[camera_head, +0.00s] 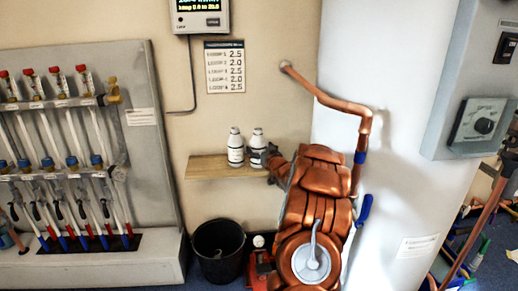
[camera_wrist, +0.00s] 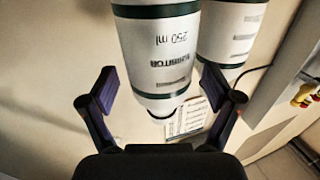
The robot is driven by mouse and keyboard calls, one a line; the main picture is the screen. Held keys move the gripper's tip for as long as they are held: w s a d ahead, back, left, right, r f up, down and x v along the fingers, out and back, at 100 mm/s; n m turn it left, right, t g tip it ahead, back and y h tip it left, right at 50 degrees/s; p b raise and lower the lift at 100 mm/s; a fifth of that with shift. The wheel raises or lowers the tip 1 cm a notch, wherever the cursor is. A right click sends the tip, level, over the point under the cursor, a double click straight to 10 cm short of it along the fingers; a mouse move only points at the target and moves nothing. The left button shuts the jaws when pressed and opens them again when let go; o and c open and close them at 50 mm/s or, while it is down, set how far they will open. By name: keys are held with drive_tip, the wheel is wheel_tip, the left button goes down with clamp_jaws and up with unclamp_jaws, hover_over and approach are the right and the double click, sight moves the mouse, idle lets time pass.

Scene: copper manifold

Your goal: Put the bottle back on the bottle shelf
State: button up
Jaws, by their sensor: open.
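Two white bottles with dark bands stand upright, side by side, on a small wooden wall shelf (camera_head: 215,167). In the head view they are the left bottle (camera_head: 235,148) and the right bottle (camera_head: 257,136). My gripper (camera_head: 270,154) is at the right bottle and partly covers its lower right side. In the wrist view my gripper (camera_wrist: 161,98) is open, with one bottle (camera_wrist: 160,50) labelled 250 ml in line with the gap between its fingers. The other bottle (camera_wrist: 230,30) is to the right there. I cannot tell whether a finger touches a bottle.
A black bucket (camera_head: 218,250) stands on the floor below the shelf. A manifold panel (camera_head: 140,150) with several valves fills the left. A white tank (camera_head: 385,120) with a copper pipe (camera_head: 335,101) is at the right. A sign (camera_head: 224,67) hangs above the shelf.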

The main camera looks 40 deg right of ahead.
sight(262, 150)
drive_tip(key=shift+p+v, duration=0.5)
drive_tip(key=shift+v, duration=2.7)
drive_tip(key=w+a+f+g+y, duration=0.15)
drive_tip(key=a+g, duration=0.35)
drive_tip(key=a, duration=0.7)
drive_tip(key=s+a+f+n+g+y, duration=0.1)
drive_tip(key=s+a+g, duration=0.1)
drive_tip(key=s+a, duration=0.35)
drive_tip(key=s+a+f+g+y, duration=0.1)
drive_tip(key=s+a+f+g, duration=0.15)
drive_tip(key=a, duration=0.55)
drive_tip(key=s+a+r+n+g, duration=0.1)
drive_tip(key=s+a+g, duration=0.2)
drive_tip(key=s+a, duration=0.5)
drive_tip(key=s+a+r+n+g+y, duration=0.1)
drive_tip(key=s+a+g, duration=0.3)
drive_tip(key=s, duration=1.2)
drive_tip(key=s+a+n+g+y, duration=0.1)
drive_tip(key=s+a+g, duration=0.3)
drive_tip(key=s+a, duration=0.8)
drive_tip(key=shift+s+r, duration=0.25)
drive_tip(key=shift+r, duration=0.15)
drive_tip(key=shift+r+y, duration=0.1)
drive_tip(key=shift+y, duration=0.15)
